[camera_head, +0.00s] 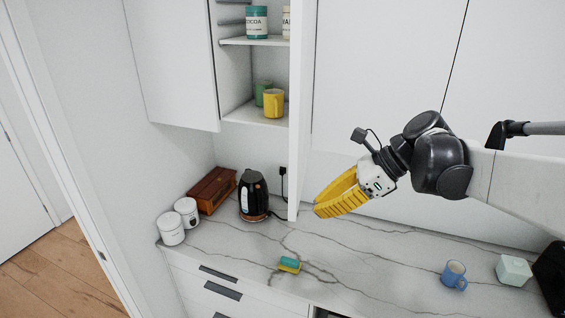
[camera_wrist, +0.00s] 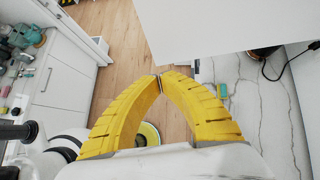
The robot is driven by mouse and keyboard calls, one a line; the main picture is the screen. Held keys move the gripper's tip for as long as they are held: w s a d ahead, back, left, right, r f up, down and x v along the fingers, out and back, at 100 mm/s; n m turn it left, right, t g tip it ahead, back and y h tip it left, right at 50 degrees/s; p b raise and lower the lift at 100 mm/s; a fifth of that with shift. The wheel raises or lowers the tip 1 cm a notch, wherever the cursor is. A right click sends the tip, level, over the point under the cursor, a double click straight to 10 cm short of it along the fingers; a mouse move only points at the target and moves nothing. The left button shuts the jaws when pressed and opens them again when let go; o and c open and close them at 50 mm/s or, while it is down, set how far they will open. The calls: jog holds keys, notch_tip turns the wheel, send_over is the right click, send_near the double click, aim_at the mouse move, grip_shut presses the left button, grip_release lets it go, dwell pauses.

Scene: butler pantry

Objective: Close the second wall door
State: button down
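The second wall door appears to be the white panel (camera_head: 303,110) standing open and nearly edge-on, right of the open shelves in the head view. A large white panel in the wrist view (camera_wrist: 230,25), ahead and to the right of the fingers, looks like this door. My gripper (camera_head: 318,208) has yellow fingers and is just right of the door's lower end. In the wrist view my gripper (camera_wrist: 160,77) has its fingertips together with nothing between them. The tips are close to the panel's lower corner; I cannot tell whether they touch.
Shelves hold a cocoa jar (camera_head: 257,22) and a yellow mug (camera_head: 273,103). Closed white doors (camera_head: 385,70) are on the right. Below, the marble counter (camera_head: 370,265) carries a kettle (camera_head: 252,195), wooden box (camera_head: 212,190), white canisters (camera_head: 170,228), sponge (camera_head: 289,265) and blue mug (camera_head: 454,275).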

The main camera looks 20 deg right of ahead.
jog(key=shift+w+a+r, duration=0.1)
jog(key=shift+w+a, duration=0.2)
jog(key=shift+a, duration=0.4)
jog(key=shift+w+a, duration=0.25)
jog(key=shift+a, duration=0.4)
